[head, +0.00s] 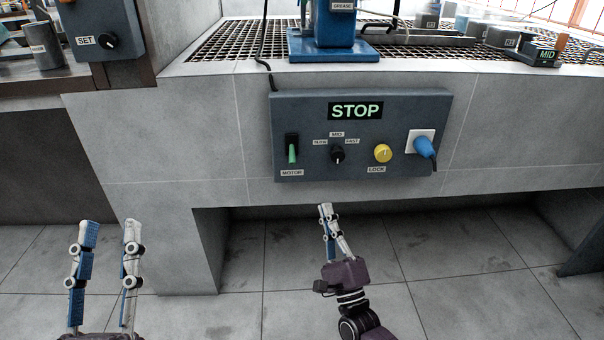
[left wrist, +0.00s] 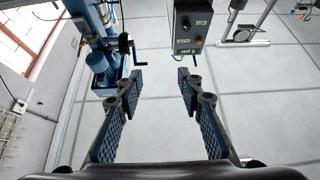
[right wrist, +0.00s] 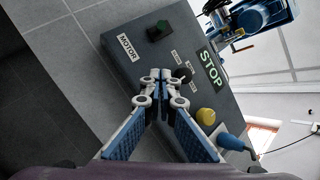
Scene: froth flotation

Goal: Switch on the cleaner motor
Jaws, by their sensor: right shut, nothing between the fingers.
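The grey control panel (head: 360,171) is fixed to the front of the bench, with a lit STOP display (head: 355,111). Its green motor switch (head: 292,153) is at the left over a MOTOR label; it also shows in the right wrist view (right wrist: 159,31). A black speed knob (head: 338,155) sits mid-panel and a yellow lock knob (head: 383,153) is right of it. My right gripper (head: 325,206) is shut and empty, just below the panel; in the right wrist view its fingertips appear in front of the panel. My left gripper (head: 105,224) is open and empty, low at the left.
A blue plug (head: 425,148) sits in a white socket at the panel's right end. A blue machine base (head: 322,56) stands on the grating above. A SET knob box (head: 107,41) is at the upper left. The space under the bench is open.

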